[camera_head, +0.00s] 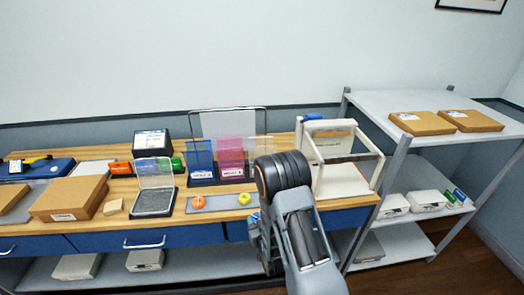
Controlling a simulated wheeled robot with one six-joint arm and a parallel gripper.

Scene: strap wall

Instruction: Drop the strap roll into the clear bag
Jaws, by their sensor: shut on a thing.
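The clear bag (263,147) stands upright at the right end of a rack, beside a pink bag (231,158) and a blue bag (200,160). My arm rises in front of the bench, and its dark wrist partly covers the clear bag's lower right. My gripper (256,222) is low at the bench's front edge, mostly hidden by my arm. It is shut on a small blue thing (254,217), which seems to be the strap roll; its shape is hard to make out. It is in front of and below the clear bag, apart from it.
An orange roll (198,202) and a yellow roll (244,198) rest on a grey mat (221,203). A white frame (345,183) stands just right of my arm. An open clear-lidded case (153,201) and cardboard box (70,199) are left. A metal shelf (400,104) stands right.

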